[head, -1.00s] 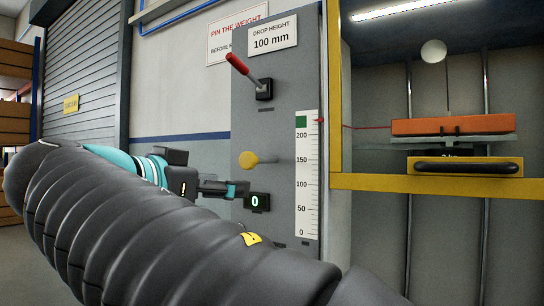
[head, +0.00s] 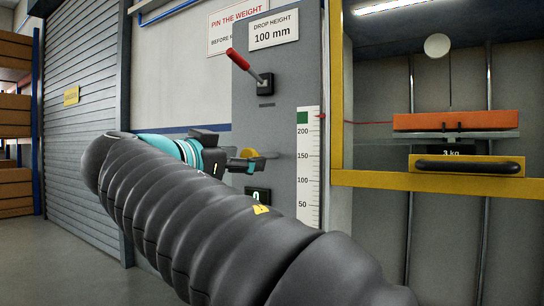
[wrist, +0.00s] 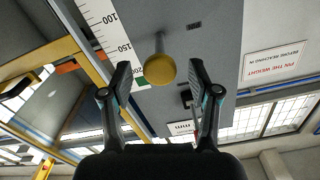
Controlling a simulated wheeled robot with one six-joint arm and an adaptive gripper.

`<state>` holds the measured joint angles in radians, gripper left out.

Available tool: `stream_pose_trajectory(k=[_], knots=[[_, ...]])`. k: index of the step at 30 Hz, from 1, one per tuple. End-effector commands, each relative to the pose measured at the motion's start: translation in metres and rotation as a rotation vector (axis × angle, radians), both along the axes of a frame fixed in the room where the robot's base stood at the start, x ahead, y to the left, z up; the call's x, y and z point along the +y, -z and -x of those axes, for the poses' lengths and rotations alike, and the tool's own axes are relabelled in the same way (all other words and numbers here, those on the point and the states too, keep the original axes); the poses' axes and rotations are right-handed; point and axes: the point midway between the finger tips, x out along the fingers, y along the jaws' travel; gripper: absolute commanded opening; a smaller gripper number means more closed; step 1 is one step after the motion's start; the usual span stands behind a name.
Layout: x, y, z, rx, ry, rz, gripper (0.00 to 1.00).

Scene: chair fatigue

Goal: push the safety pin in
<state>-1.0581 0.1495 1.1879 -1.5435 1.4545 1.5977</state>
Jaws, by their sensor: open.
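The safety pin has a round yellow knob on a rod standing out of the grey panel. In the wrist view the knob (wrist: 160,70) sits between and just beyond the fingertips of my gripper (wrist: 160,82), which is open, with clear space at both sides of the knob. The rod runs from the knob to the panel. In the head view the yellow knob (head: 248,154) shows in part behind my gripper (head: 255,164), which points right, close to the panel. Whether the fingers touch the knob cannot be told there.
A yellow-framed bay holds an orange block (head: 455,120) and a weight (head: 468,166).

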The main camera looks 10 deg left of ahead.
Motion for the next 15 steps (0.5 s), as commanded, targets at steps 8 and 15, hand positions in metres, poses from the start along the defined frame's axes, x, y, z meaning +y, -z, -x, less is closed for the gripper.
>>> stream_pose_trajectory(k=[8,15], knots=[[-0.008,0.0,-0.02,0.001,-0.001,0.0,0.61],[-0.008,0.0,-0.021,0.001,-0.001,0.0,0.61]])
